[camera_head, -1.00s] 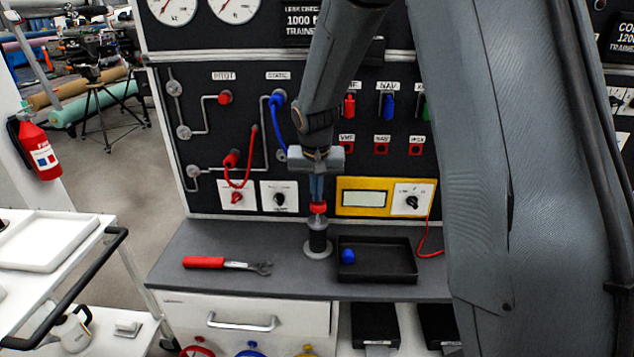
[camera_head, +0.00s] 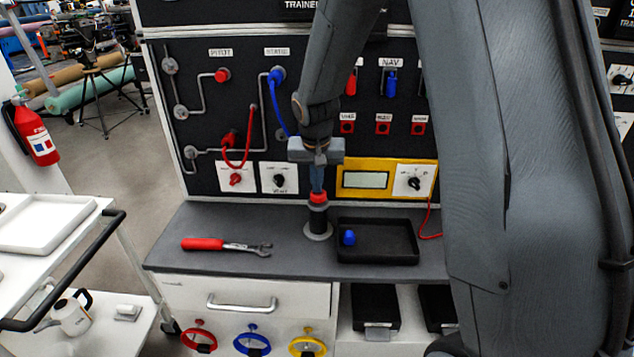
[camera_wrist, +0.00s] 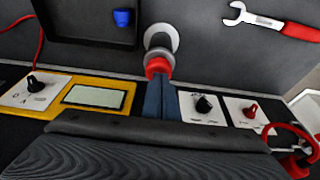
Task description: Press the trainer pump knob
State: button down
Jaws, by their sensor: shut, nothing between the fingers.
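The trainer pump stands on the dark bench as a short black cylinder (camera_head: 318,219) on a round grey base, with a red knob (camera_head: 318,197) on top. My gripper (camera_head: 317,185) is shut and empty, pointing down, with its blue-grey fingertips at the top of the red knob. They look to be touching it, though the exact contact is hard to tell. In the wrist view the shut fingers (camera_wrist: 160,98) reach to the red knob (camera_wrist: 158,66), and the pump's pale round base (camera_wrist: 160,36) shows behind it.
A black tray (camera_head: 400,258) with a blue cap (camera_head: 349,237) stands just right of the pump. A red-handled wrench (camera_head: 225,245) lies to the left. A yellow-framed meter (camera_head: 385,180) and the panel with red and blue hoses stand behind. The bench between wrench and pump is clear.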

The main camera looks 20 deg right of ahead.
jog(key=shift+s+f, duration=0.15)
jog(key=shift+f, duration=0.05)
notch_tip(320, 180, up, 5)
jog(key=p, duration=0.3)
jog(key=shift+r, duration=0.15)
jog(key=b+v, duration=0.2)
jog(key=v, duration=0.7)
jog(key=shift+r, duration=0.15)
dwell(0.8)
jog(key=r, duration=0.3)
jog(key=shift+d+b, duration=0.25)
jog(key=shift+b, duration=0.15)
jog(key=p+x, duration=0.1)
jog(key=x, duration=0.3)
jog(key=p+x, duration=0.1)
jog(key=x, duration=0.3)
jog(key=p+x, duration=0.1)
jog(key=x, duration=0.3)
jog(key=shift+s+a+f, duration=0.15)
jog(key=shift+s, duration=0.25)
jog(key=shift+f+p, duration=0.3)
jog(key=shift+f, duration=0.6)
